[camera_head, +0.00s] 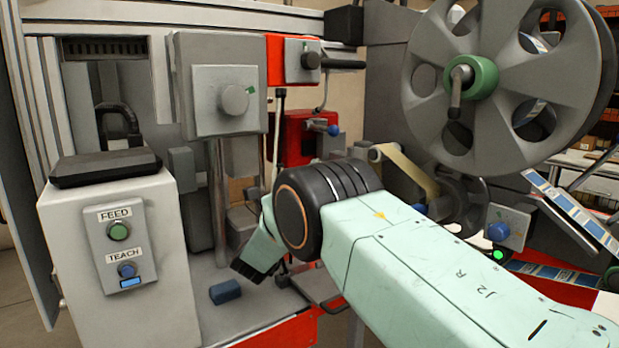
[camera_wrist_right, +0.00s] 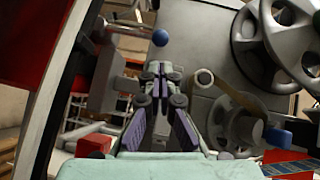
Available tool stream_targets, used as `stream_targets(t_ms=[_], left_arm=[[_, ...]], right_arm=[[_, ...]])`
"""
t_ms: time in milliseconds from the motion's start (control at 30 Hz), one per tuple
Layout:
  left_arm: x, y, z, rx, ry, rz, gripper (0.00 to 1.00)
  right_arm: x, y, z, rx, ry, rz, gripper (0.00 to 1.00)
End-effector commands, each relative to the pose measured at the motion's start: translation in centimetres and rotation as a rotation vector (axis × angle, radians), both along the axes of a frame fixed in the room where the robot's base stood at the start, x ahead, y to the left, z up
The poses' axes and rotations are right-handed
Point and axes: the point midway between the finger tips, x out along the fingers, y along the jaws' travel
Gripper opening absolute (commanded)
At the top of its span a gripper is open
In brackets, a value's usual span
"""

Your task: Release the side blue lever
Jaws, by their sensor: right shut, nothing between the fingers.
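A lever with a round blue knob (camera_head: 333,130) sticks out from a red and grey block in the middle of the head view. A blue ball knob on a thin rod (camera_wrist_right: 160,37) shows at the top of the wrist view; it appears to be the same lever. My right gripper (camera_wrist_right: 157,72) is shut and empty, its fingers just below that knob in the picture, with a visible gap. In the head view my right arm hides the gripper. My left gripper is in neither view.
A large grey reel (camera_head: 540,70) with a green hub stands at the right. Another blue knob (camera_head: 498,231) sits below it. A blue block (camera_head: 225,292) lies on the machine base. A white box (camera_head: 75,240) with FEED and TEACH buttons stands at the left.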

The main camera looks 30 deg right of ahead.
Motion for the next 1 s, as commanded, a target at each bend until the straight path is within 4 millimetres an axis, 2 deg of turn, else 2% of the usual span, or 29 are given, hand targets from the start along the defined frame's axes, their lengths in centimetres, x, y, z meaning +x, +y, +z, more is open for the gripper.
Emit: stream_targets(t_ms=[33,200,400,1000], left_arm=[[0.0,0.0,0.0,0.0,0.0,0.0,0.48],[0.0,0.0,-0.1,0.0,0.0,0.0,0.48],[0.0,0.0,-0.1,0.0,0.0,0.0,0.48],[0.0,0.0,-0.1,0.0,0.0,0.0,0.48]], right_arm=[[0.1,-0.9,0.7,0.001,-0.002,-0.004,0.0],[0.6,-2.9,2.5,0.001,-0.001,-0.002,0.0],[1.2,-4.3,3.6,0.001,0.002,-0.002,0.0],[1.6,-4.6,3.9,-0.001,0.018,-0.002,0.0]])
